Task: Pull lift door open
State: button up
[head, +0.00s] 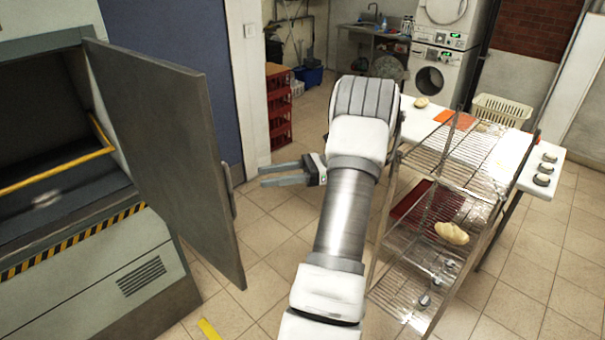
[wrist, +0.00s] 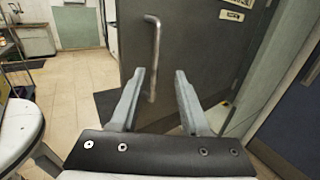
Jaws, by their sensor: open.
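The grey lift door (head: 165,150) stands swung out from the lift opening (head: 60,130) at the left of the head view. Its upright handle (head: 227,188) is near the door's free edge. My gripper (head: 261,176) is open and empty, its fingers pointing left toward the handle with a visible gap. In the wrist view the dark door (wrist: 195,45) fills the middle. The metal bar handle (wrist: 155,55) shows ahead, and its lower end appears between my open fingers (wrist: 159,73), closer to the left one. I see no contact.
A wire rack (head: 440,215) with a red tray and bread stands right of my arm, close to it. A white table (head: 480,150) is behind it. Red crates (head: 278,115) stand by the wall.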

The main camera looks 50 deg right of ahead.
jog(key=v, duration=0.8)
jog(key=shift+b, duration=0.3)
jog(key=shift+d, duration=0.1)
